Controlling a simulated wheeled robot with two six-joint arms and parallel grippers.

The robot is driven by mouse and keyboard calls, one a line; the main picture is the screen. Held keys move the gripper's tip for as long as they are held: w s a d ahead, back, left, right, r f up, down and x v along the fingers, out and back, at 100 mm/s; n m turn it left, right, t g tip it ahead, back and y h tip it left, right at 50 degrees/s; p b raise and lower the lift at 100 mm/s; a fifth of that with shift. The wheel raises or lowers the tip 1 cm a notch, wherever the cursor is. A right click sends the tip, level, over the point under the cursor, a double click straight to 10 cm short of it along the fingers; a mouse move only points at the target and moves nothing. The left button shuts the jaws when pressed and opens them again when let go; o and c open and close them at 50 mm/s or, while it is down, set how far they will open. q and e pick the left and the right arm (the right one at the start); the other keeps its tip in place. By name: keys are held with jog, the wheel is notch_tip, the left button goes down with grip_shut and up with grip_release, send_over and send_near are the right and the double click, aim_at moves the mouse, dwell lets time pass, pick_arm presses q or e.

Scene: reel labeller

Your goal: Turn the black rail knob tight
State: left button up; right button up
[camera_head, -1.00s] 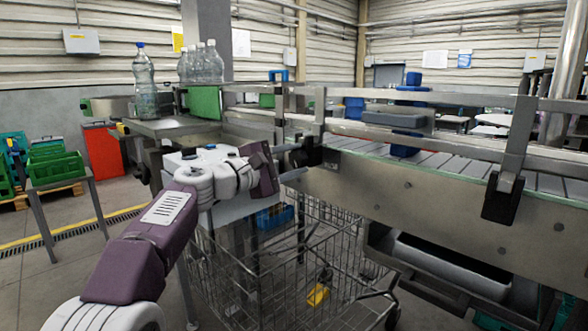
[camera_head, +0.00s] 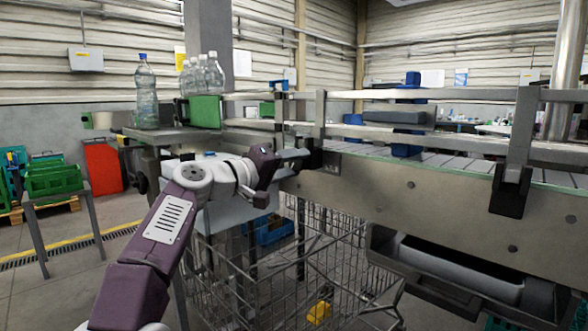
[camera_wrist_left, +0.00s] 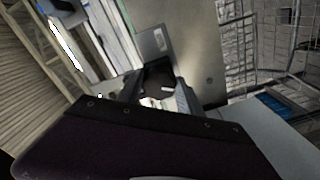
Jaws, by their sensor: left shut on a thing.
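The black rail knob (camera_head: 312,157) sits on the black clamp at the near left end of the conveyor's guide rail. My left gripper (camera_head: 294,158) reaches it from the left, with its fingers at the knob. In the left wrist view the dark round knob (camera_wrist_left: 157,80) lies between the two fingertips of my left gripper (camera_wrist_left: 158,92), which is shut on it. The fingers and the dark bracket partly hide the knob. My right gripper is in neither view.
The steel guide rail (camera_head: 420,139) runs along the conveyor, with a second black clamp (camera_head: 510,190) at right. A wire cart (camera_head: 290,285) stands below my left arm. Bottles (camera_head: 146,92) stand on the table at left. A red bin (camera_head: 102,167) stands behind.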

pick_arm(q)
jog(key=shift+f+m+b, duration=0.15)
jog(key=shift+m+b, duration=0.3)
jog(key=shift+m, duration=1.45)
jog(key=o, duration=1.4)
jog(key=shift+c, duration=0.2)
